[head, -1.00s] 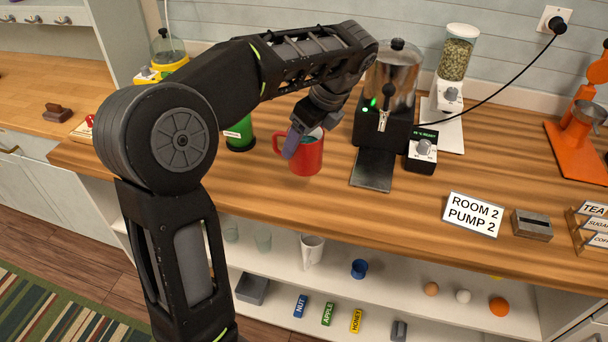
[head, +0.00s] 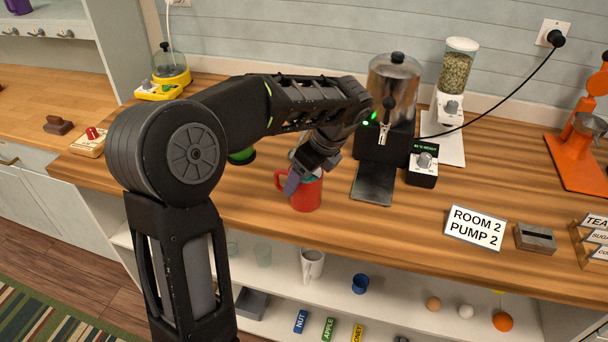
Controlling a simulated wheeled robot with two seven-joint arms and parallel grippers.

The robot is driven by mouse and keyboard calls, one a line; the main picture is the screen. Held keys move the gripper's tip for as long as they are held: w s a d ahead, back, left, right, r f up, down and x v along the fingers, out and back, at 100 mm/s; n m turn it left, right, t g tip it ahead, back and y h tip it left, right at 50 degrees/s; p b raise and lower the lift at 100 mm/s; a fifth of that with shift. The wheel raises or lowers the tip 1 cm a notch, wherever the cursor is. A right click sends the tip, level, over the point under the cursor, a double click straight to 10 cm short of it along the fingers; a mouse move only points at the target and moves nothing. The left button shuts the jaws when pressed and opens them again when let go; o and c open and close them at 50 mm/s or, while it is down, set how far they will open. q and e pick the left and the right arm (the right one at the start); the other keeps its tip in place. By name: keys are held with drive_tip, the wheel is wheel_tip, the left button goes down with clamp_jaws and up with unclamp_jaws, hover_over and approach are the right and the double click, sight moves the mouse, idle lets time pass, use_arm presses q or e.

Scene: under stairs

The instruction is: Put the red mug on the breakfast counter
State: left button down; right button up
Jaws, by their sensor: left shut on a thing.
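The red mug (head: 307,195) is upright at the front part of the wooden counter (head: 400,208), left of the drink dispenser. My left gripper (head: 296,182) reaches down from above and is shut on the mug at its left side, by the rim and handle. The gripper partly hides the mug's opening. I cannot tell whether the mug's base touches the counter or is slightly above it. My right gripper is not in view.
A metal dispenser (head: 394,85) with a black drip plate (head: 373,184) stands right of the mug. A small control box (head: 422,165) and a "ROOM 2 PUMP 2" sign (head: 475,228) are farther right. A green object (head: 243,156) is partly behind my arm. An open shelf (head: 385,308) lies below.

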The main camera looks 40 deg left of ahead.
use_arm(q)
drive_tip(key=shift+c, duration=0.8)
unclamp_jaws()
drive_tip(key=shift+f, duration=0.1)
drive_tip(key=p+v, duration=0.5)
drive_tip(key=v, duration=0.6)
drive_tip(key=shift+a+r, duration=0.1)
drive_tip(key=shift+r, duration=0.2)
drive_tip(key=shift+d+r+p, duration=0.3)
drive_tip(key=shift+r+p, duration=0.05)
drive_tip(key=shift+p, duration=0.1)
